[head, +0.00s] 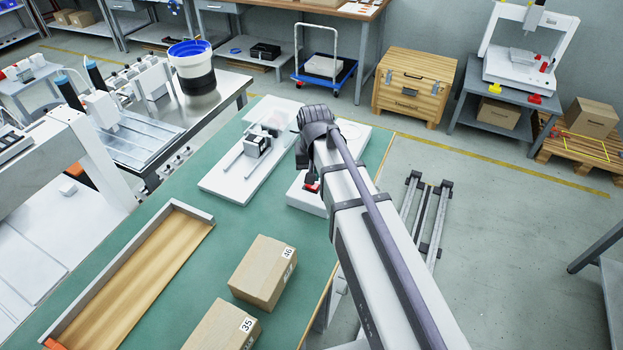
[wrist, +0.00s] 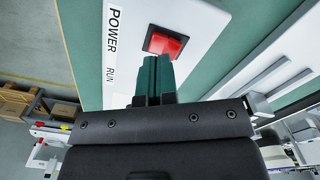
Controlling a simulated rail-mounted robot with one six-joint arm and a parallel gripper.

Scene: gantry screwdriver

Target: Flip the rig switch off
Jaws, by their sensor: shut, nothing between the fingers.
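The rig switch (wrist: 165,43) is a red rocker in a dark frame on a white panel (wrist: 205,22), beside a label (wrist: 115,45) reading POWER and RUN. In the wrist view my gripper (wrist: 157,60) is shut and empty, with its two dark green fingertips together at the near edge of the switch. I cannot tell whether they touch it. In the head view a bit of the red switch (head: 312,188) shows at the left side of my arm, on the white panel (head: 303,202). My fingertips are hidden there by the arm.
A white plate with rails (head: 235,182) lies left of the panel on the green table (head: 195,270). Two cardboard boxes (head: 262,272) (head: 222,328) and a wooden-floored tray (head: 140,270) occupy the near part. Green surface is bare between the plate and boxes.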

